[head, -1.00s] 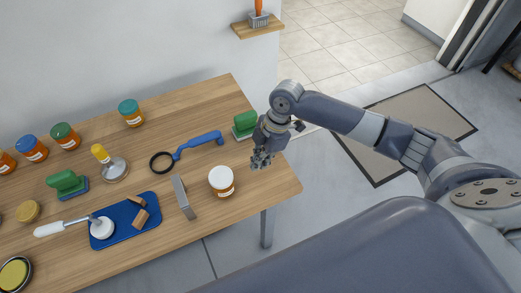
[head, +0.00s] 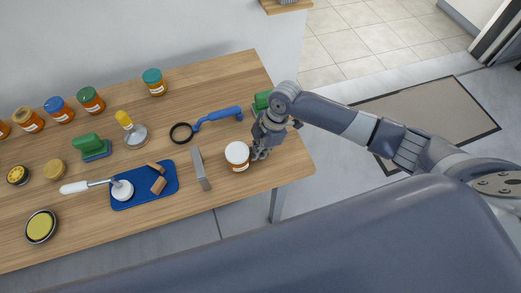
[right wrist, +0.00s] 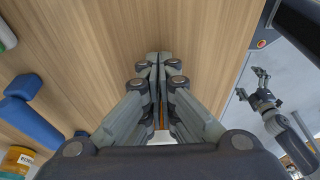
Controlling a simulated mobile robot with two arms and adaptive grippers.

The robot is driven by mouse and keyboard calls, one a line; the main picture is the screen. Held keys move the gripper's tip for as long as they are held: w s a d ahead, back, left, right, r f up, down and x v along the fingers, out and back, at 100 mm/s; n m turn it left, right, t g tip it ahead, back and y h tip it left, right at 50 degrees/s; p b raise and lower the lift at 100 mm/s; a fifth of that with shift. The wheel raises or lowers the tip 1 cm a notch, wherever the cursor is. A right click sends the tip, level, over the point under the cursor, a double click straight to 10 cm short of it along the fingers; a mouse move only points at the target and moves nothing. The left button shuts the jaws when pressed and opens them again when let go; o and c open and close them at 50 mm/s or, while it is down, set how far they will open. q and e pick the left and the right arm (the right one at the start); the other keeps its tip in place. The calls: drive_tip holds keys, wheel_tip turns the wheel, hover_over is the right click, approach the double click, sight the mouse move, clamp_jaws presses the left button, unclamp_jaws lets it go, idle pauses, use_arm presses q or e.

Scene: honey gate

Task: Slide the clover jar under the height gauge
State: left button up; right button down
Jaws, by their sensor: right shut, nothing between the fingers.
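A honey jar with a white lid (head: 237,153) stands upright near the table's front right; its label is too small to read, so I cannot confirm it is clover. A grey upright plate-like gate (head: 201,169), apparently the height gauge, stands just left of it, with a gap between. My right gripper (head: 259,153) is shut and empty, low at the jar's right side; I cannot tell whether it touches. In the right wrist view its closed fingers (right wrist: 153,58) hide most of what lies below them. My left gripper (right wrist: 252,84) shows there, fingers apart, over the grey floor.
A blue-handled magnifier (head: 217,116) lies behind the jar. A blue tray (head: 165,191) with brown blocks and a white-handled tool is left of the gate. Several lidded jars (head: 90,100) stand along the back. A green-handled block (head: 262,101) is behind my right gripper.

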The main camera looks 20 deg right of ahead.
sight(220, 170)
drive_tip(key=a, duration=1.1)
drive_tip(key=shift+s+a+p, duration=0.15)
drive_tip(key=shift+s+p, duration=0.05)
drive_tip(key=shift+p, duration=0.15)
drive_tip(key=shift+a, duration=0.25)
use_arm(q)
drive_tip(key=shift+w+a+r, duration=0.1)
drive_tip(key=shift+w+r, duration=0.4)
drive_tip(key=shift+w, duration=0.25)
drive_tip(key=shift+s, duration=0.15)
use_arm(e)
drive_tip(key=shift+d, duration=0.1)
